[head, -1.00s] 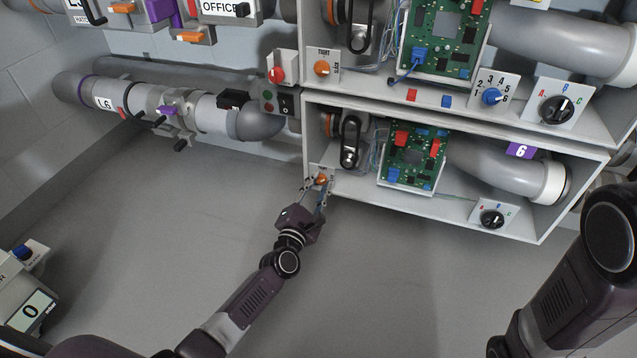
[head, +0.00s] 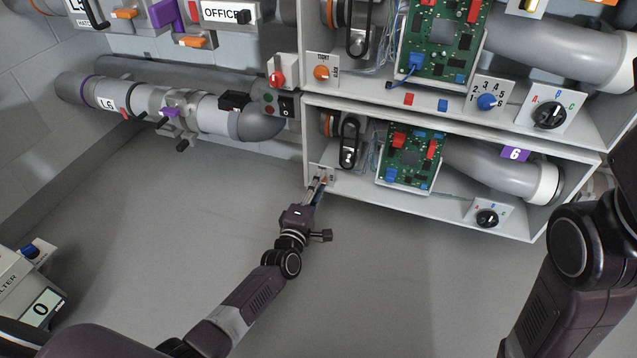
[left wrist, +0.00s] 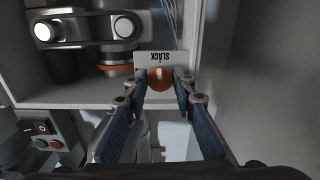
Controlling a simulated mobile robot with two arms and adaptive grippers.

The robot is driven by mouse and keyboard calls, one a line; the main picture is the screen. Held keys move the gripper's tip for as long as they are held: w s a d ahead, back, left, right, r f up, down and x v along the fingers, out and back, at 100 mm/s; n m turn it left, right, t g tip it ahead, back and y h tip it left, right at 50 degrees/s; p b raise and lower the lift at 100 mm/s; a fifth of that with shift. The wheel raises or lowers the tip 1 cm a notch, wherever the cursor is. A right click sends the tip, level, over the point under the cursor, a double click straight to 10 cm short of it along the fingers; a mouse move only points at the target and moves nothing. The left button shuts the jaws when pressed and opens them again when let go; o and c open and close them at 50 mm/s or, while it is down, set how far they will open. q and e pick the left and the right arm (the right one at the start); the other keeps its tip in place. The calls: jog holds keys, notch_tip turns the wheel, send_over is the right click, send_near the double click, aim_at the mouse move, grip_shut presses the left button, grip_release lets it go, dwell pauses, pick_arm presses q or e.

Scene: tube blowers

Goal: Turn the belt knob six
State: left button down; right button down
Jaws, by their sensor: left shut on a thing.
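The belt knob six is a small orange knob on a white plate in the lower box, the one with the purple 6 label. It shows in the left wrist view (left wrist: 160,79) under upside-down lettering that reads SLACK. My left gripper (head: 319,184) is at the box's lower left corner, with its fingertips on either side of the knob. In the left wrist view my left gripper (left wrist: 162,76) is shut on the knob. In the head view the fingers mostly hide the knob. My right gripper is out of view.
The lower box (head: 400,199) holds a belt (head: 349,143), a green circuit board (head: 410,155) and a black dial (head: 487,218). A similar orange knob (head: 321,73) sits on the box above. A grey pipe (head: 150,102) runs at left. The floor below is clear.

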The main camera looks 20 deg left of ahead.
pick_arm(q)
jog(key=shift+f+m, duration=0.15)
jog(key=shift+m, duration=0.25)
jog(key=c, duration=1.9)
grip_release()
jog(key=shift+r, duration=0.2)
